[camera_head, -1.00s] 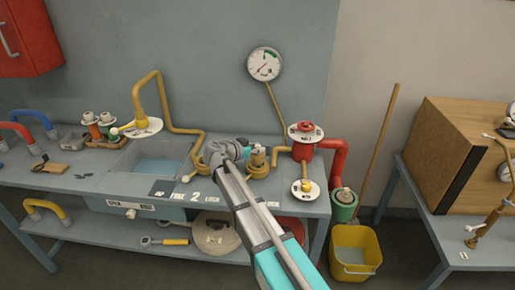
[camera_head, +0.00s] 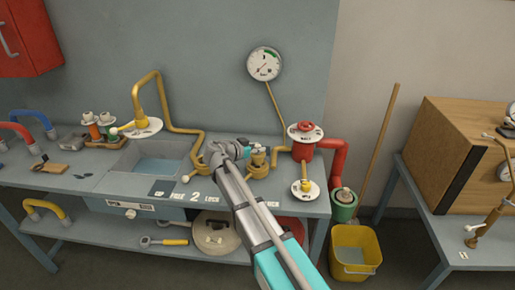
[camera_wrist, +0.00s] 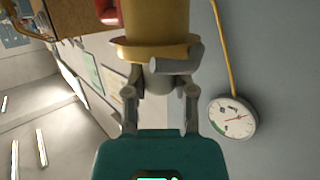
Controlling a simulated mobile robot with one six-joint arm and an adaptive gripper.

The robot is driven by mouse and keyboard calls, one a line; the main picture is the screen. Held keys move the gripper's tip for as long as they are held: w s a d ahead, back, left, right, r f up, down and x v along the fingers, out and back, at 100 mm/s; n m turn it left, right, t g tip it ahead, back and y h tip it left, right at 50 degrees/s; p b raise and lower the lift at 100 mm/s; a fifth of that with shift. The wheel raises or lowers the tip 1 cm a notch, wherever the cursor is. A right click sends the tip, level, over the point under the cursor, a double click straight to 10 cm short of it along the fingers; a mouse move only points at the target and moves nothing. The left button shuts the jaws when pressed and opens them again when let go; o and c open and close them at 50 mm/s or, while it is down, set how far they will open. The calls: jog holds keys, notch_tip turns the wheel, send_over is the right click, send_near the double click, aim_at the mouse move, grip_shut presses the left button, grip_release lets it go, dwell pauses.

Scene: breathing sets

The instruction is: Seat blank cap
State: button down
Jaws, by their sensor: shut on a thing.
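My gripper (camera_head: 247,148) is above the table, at the right of the sink, next to a brass-yellow fitting (camera_head: 259,166). In the wrist view my gripper (camera_wrist: 160,88) is shut on a small grey piece (camera_wrist: 158,82), probably the blank cap. That piece is at the flange of a yellow cylindrical fitting (camera_wrist: 157,22), between my two fingers. The picture seems inverted there, since the gauge hose runs upward. I cannot tell whether the grey piece touches or is seated on the flange. My gripper partly hides the fitting in the head view.
A red valve body (camera_head: 305,135) with a red pipe stands close on the right, with a white disc tag (camera_head: 305,190) in front. A sink (camera_head: 150,160) and yellow pipe (camera_head: 163,95) are left. The gauge (camera_head: 264,64) hangs behind. A yellow bucket (camera_head: 355,250) is on the floor.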

aim_at(258, 145)
jog(key=shift+f+b, duration=1.4)
jog(key=shift+f, duration=0.05)
jog(key=shift+c, duration=1.8)
grip_release()
jog(key=shift+r, duration=0.25)
notch_tip(258, 145, up, 8)
jog(key=p, duration=0.8)
jog(key=shift+r+p, duration=0.15)
jog(key=shift+p, duration=0.25)
